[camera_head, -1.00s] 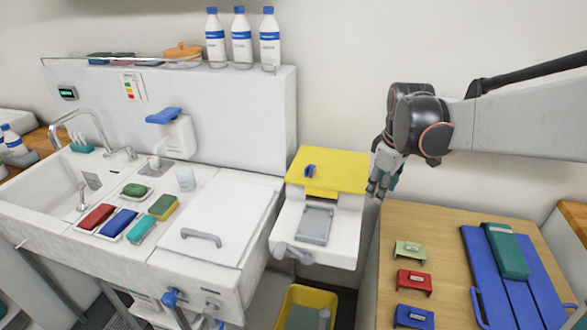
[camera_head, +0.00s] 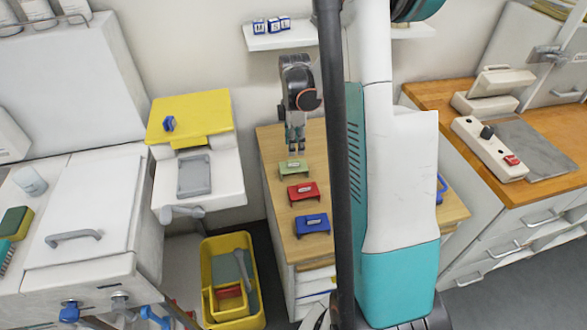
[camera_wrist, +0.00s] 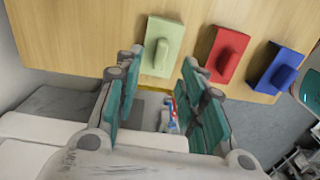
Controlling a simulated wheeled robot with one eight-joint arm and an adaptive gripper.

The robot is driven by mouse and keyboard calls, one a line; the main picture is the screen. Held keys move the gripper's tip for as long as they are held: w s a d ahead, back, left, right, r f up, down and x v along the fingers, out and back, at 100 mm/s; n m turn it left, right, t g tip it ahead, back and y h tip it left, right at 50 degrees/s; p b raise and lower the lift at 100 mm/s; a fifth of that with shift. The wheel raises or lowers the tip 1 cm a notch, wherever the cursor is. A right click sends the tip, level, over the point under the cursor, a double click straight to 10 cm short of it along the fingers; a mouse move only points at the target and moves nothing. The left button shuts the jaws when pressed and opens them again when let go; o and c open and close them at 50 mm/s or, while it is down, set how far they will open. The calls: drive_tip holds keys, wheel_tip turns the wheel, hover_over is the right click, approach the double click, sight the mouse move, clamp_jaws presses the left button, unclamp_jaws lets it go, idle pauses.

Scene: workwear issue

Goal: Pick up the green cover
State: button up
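The green cover (camera_head: 294,168) is a pale green block with a raised grip, lying on the wooden table top at its far end. It also shows in the wrist view (camera_wrist: 161,47), just beyond the fingertips. My gripper (camera_head: 296,149) is just behind and above the green cover in the head view. In the wrist view my gripper (camera_wrist: 163,66) has its teal-padded fingers apart with nothing between them. The fingers are not around the cover; whether they touch it is unclear.
A red cover (camera_head: 303,193) and a blue cover (camera_head: 312,224) lie in a row nearer the front of the wooden table (camera_head: 275,205). A white unit with a yellow top (camera_head: 205,105) stands left. A yellow bin (camera_head: 208,310) is on the floor. My column hides the table's right part.

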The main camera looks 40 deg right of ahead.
sight(293, 160)
drive_tip(key=shift+a+f+b, duration=0.15)
drive_tip(key=shift+f+b, duration=1.1)
drive_tip(key=shift+f, duration=1.9)
drive_tip(key=c, duration=0.8)
